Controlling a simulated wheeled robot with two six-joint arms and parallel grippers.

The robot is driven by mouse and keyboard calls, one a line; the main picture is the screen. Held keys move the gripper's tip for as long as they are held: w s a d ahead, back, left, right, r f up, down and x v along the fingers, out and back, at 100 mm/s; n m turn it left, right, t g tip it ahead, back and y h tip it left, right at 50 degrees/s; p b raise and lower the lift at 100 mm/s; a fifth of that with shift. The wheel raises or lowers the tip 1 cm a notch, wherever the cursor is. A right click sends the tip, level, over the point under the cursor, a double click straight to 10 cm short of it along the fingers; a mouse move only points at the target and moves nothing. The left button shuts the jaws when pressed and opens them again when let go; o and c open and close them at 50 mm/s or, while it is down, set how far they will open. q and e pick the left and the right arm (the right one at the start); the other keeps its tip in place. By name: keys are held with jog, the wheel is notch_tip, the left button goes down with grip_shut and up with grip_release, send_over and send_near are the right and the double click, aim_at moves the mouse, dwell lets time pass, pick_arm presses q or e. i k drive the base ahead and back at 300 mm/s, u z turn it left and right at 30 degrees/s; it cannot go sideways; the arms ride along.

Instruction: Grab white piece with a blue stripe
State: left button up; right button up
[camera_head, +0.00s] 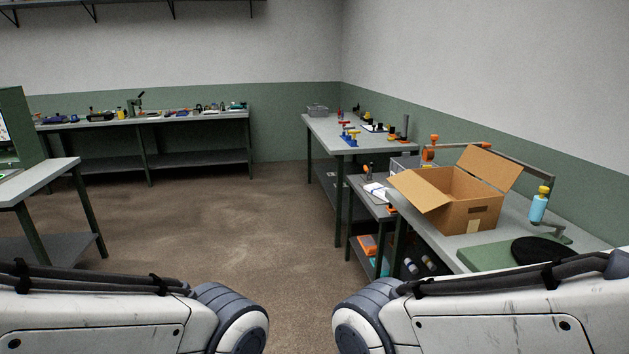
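I cannot clearly make out a white piece with a blue stripe. Several small rolled or cylindrical items (411,265), some pale with dark or bluish parts, lie on the lower shelf under the right-hand table, too small to tell their markings. An open cardboard box (462,205) stands on the right-hand table (420,222); its inside is mostly hidden by its flaps and walls. My two white arms cross the bottom of the view from left and right, but neither gripper shows.
A light blue bottle (538,207) with a yellow top stands right of the box. A black round item (541,251) lies on a green mat (487,257). Workbenches with tools line the back wall (200,115) and right wall. Brown floor (220,220) is clear in the middle.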

aim_at(379, 190)
jog(key=u, duration=0.1)
jog(key=i, duration=2)
jog(key=z, duration=0.3)
jog(key=i, duration=2)
jog(key=z, duration=0.25)
